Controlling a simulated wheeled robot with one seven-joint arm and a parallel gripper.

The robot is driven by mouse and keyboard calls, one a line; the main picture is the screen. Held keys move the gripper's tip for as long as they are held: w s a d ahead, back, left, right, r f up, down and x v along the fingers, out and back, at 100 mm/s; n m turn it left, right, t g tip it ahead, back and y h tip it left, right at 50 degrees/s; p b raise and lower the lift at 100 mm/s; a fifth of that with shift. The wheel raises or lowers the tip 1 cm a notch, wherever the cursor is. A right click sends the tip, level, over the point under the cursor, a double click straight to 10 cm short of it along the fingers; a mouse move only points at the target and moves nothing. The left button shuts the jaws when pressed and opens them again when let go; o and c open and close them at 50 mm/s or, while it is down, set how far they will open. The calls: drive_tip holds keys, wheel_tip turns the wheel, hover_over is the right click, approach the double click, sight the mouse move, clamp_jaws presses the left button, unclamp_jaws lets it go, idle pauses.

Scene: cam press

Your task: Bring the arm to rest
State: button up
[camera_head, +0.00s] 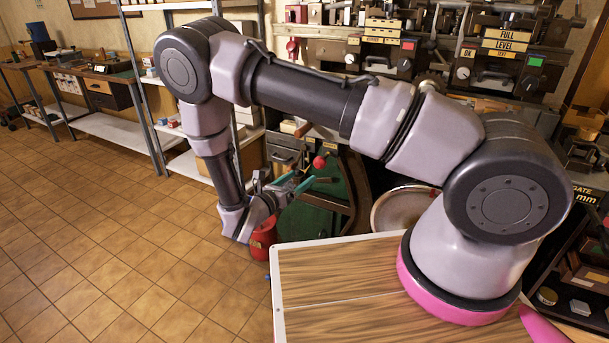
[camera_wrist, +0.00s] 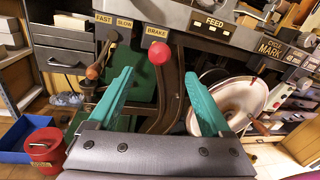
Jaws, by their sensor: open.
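My gripper (camera_head: 292,183) hangs at the end of my bent arm, out past the left edge of my wood-topped base, in front of the press. In the wrist view its two teal fingers (camera_wrist: 160,100) stand wide apart with nothing between them. Beyond them a red ball knob (camera_wrist: 159,53) stands on a lever under the BRAKE label. The knob also shows in the head view (camera_head: 319,162), a little beyond the fingers. I cannot tell the exact gap, but no contact shows.
A red can (camera_wrist: 44,148) stands at lower left in the wrist view by a blue tray (camera_wrist: 12,140). A pale round wheel (camera_wrist: 232,100) is at right. Shelves (camera_head: 140,60) and a workbench (camera_head: 70,70) line the back left. The tiled floor (camera_head: 120,240) at left is clear.

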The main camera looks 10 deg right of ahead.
drive_tip(key=s+d+r+m+g+y, duration=0.2)
drive_tip(key=s+d+r+m+g, duration=0.1)
drive_tip(key=d+r+m+g, duration=0.55)
drive_tip(key=s+d+r+m+g+y, duration=0.15)
drive_tip(key=d+r+m+g, duration=0.35)
drive_tip(key=r+m, duration=0.6)
drive_tip(key=s+d+r+m+t+y, duration=0.1)
drive_tip(key=s+r+m+t+y, duration=0.3)
drive_tip(key=r, duration=0.7)
drive_tip(key=s+d+r+m+t+y, duration=0.1)
drive_tip(key=s+r+m+t+y, duration=0.3)
drive_tip(key=s+r+m+y, duration=0.3)
drive_tip(key=s+r+m, duration=0.2)
drive_tip(key=s+r, duration=0.1)
drive_tip(key=r, duration=0.1)
drive_tip(key=shift+s+r, duration=0.2)
drive_tip(key=shift+r, duration=0.15)
drive_tip(key=shift+d+m, duration=0.1)
drive_tip(key=shift+m, duration=0.15)
